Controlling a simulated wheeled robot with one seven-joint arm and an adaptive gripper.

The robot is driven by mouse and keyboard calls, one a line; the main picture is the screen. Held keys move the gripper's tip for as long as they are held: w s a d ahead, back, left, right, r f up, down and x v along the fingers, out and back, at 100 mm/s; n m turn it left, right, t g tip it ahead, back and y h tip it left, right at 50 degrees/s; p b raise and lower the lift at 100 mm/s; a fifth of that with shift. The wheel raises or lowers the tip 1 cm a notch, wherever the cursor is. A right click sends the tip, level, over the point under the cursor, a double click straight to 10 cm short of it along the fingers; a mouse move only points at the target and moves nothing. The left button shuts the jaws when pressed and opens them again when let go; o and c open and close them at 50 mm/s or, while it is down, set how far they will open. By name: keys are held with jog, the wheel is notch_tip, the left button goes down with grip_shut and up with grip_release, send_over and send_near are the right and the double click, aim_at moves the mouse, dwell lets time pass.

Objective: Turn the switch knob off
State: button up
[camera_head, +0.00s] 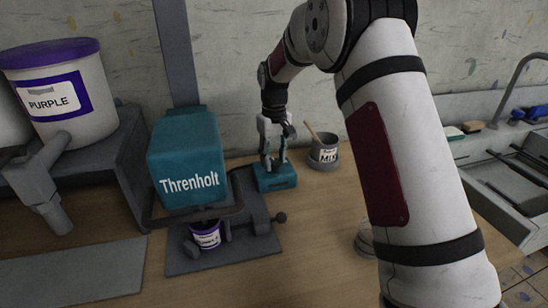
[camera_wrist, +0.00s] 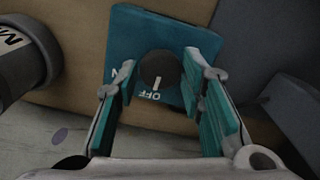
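The switch is a teal box (camera_head: 275,178) on the wooden table, to the right of the Threnholt machine. In the wrist view, its round dark knob (camera_wrist: 158,68) sits on the teal top (camera_wrist: 140,28). A white line on the knob points at the word OFF (camera_wrist: 148,95) printed beside it. Another white mark shows partly behind the left finger. My gripper (camera_head: 273,152) is above the box, pointing down. In the wrist view my gripper (camera_wrist: 157,72) has its teal-padded fingers apart, one on each side of the knob, with gaps between. The knob is hidden in the head view.
The teal Threnholt machine (camera_head: 187,160) stands left of the switch, with a small purple-labelled cup (camera_head: 206,236) below. A dark MIX pot (camera_head: 323,153) with a stick stands close right of the switch. A PURPLE bucket (camera_head: 62,92) is far left; a sink (camera_head: 505,190) is right.

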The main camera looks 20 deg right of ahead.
aim_at(274, 162)
jog(key=shift+o, duration=0.7)
notch_tip(274, 162, up, 12)
jog(key=s+r+m+t+p, duration=0.1)
jog(key=s+r, duration=0.5)
jog(key=s, duration=0.4)
jog(key=s+r+m+t+p, duration=0.1)
jog(key=s+r, duration=0.5)
jog(key=s, duration=0.5)
jog(key=s+f+t+p, duration=0.1)
jog(key=s+f, duration=0.1)
jog(key=s, duration=0.8)
jog(key=s+f+m+t+p, duration=0.1)
jog(key=s+f, duration=0.1)
jog(key=s, duration=0.9)
jog(key=shift+s+d+f, duration=0.15)
jog(key=shift+d+f, duration=0.15)
jog(key=shift+d, duration=0.1)
